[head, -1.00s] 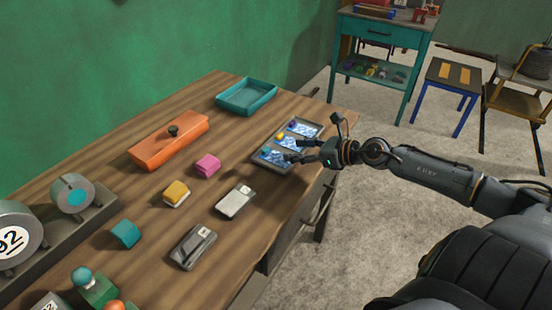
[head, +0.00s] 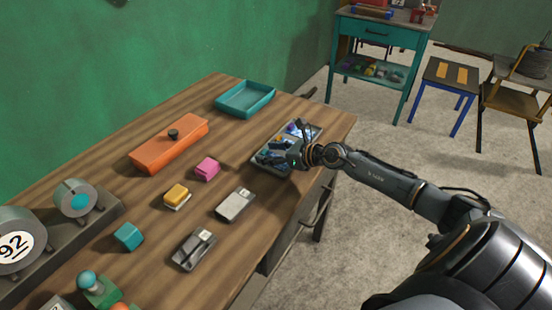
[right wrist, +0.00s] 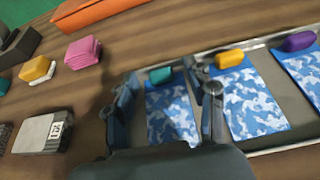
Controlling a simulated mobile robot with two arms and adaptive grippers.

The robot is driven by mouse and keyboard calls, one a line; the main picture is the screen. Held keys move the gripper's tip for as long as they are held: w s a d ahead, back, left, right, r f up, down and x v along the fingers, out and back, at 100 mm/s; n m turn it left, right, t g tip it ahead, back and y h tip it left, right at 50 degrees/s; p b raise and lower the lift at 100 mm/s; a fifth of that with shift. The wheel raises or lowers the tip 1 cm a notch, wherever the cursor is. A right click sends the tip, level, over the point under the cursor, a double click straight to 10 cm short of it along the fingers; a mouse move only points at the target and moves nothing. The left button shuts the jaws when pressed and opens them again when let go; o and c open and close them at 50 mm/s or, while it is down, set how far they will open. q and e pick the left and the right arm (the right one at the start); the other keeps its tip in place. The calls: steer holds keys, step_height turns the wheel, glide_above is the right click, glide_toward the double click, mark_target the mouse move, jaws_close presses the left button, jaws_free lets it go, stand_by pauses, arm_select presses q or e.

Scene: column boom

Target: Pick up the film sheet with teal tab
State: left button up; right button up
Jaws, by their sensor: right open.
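The film sheet with teal tab (right wrist: 170,115) lies in a shallow grey tray (right wrist: 286,145) in the right wrist view. It is blue and white, and its teal tab (right wrist: 160,75) is at the far end. My right gripper (right wrist: 164,80) is open above it, with one finger to each side of the sheet in this view. I cannot tell whether the fingers touch it. In the head view the right gripper (head: 273,157) is over the tray's near end and covers much of this sheet. My left gripper is not in view.
Sheets with a yellow tab (right wrist: 229,58) and a purple tab (right wrist: 297,41) lie beside it in the tray. An orange box (head: 170,146), a pink block (head: 207,169) and a teal tray (head: 246,98) stand on the wooden table (head: 130,188).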

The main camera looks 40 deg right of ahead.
steer(key=shift+w+f, duration=0.1)
steer(key=shift+w, duration=0.1)
steer(key=c, duration=1)
steer(key=shift+o, duration=0.2)
